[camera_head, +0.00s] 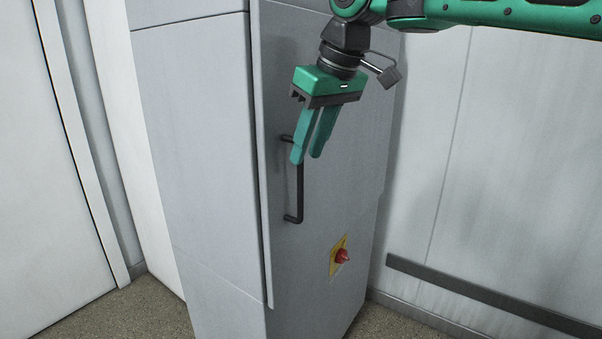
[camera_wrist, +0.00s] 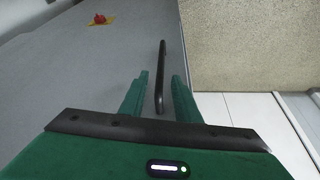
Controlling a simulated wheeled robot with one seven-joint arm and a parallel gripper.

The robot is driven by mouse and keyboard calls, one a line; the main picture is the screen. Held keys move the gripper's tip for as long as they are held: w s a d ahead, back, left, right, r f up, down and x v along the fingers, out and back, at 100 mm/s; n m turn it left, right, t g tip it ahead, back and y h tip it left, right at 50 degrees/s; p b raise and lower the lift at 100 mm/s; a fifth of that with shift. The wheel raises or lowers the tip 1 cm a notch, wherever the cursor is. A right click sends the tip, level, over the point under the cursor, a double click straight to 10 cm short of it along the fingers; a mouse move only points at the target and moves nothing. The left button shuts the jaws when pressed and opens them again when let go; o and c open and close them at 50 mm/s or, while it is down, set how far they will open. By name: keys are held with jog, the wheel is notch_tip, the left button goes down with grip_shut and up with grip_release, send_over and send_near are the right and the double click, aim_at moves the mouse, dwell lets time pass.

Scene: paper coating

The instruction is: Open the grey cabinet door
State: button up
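The grey cabinet door (camera_head: 335,190) is the tall front panel of the cabinet (camera_head: 195,130). It looks shut or nearly so, with a dark seam along its left edge. A black upright bar handle (camera_head: 299,200) is on the door near that edge; it also shows in the wrist view (camera_wrist: 161,75). My green gripper (camera_head: 307,158) is at the handle's upper part, fingers pointing down toward the door. In the wrist view, my gripper (camera_wrist: 160,82) is open, with the handle lying between the two fingers and a gap on each side. I see no clear contact.
A red knob (camera_head: 342,256) on a yellow plate sticks out of the cabinet front, lower right of the handle. A wall (camera_head: 500,150) with a dark rail (camera_head: 480,292) stands close on the right. A white door (camera_head: 45,170) is at the left. Some speckled floor (camera_head: 135,312) is bare.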

jog(key=shift+x, duration=3.15)
grip_shut()
jog(key=shift+d, duration=0.1)
